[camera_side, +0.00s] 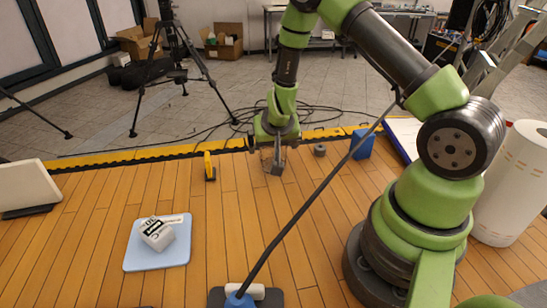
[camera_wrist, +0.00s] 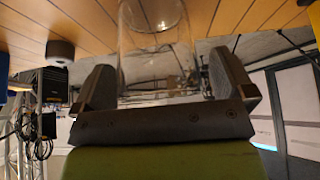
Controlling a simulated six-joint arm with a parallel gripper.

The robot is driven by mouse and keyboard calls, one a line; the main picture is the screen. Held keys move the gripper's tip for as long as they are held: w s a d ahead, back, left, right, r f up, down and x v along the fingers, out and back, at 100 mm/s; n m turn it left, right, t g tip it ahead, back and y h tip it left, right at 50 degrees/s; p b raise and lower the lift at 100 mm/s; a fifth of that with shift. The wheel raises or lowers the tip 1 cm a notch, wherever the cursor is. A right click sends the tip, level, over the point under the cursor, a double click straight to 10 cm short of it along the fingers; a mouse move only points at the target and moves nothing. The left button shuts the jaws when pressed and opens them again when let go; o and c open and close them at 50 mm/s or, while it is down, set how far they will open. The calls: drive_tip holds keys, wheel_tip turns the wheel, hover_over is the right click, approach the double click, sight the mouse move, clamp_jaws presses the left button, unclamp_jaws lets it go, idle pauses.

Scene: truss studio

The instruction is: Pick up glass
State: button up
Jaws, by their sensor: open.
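The clear glass (camera_wrist: 156,42) shows in the wrist view, between and just beyond my gripper's fingertips. My gripper (camera_wrist: 160,78) is open, with one dark finger on each side of the glass. I cannot tell whether either finger touches it. In the side view my gripper (camera_side: 275,163) points down low over the far part of the wooden floor, near the yellow edge strip. The glass is hard to make out there, as it is see-through and partly hidden by the gripper.
A small yellow item (camera_side: 209,168) stands left of my gripper. A grey ring (camera_side: 320,150) and a blue block (camera_side: 362,144) stand to the right. A white box (camera_side: 157,235) sits on a pale blue tray (camera_side: 140,262). A paper roll (camera_side: 515,185) stands far right.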

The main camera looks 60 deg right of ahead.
drive_tip(key=shift+w+d+f, duration=0.1)
drive_tip(key=shift+f, duration=0.2)
drive_tip(key=c, duration=1.1)
drive_tip(key=shift+r, duration=0.15)
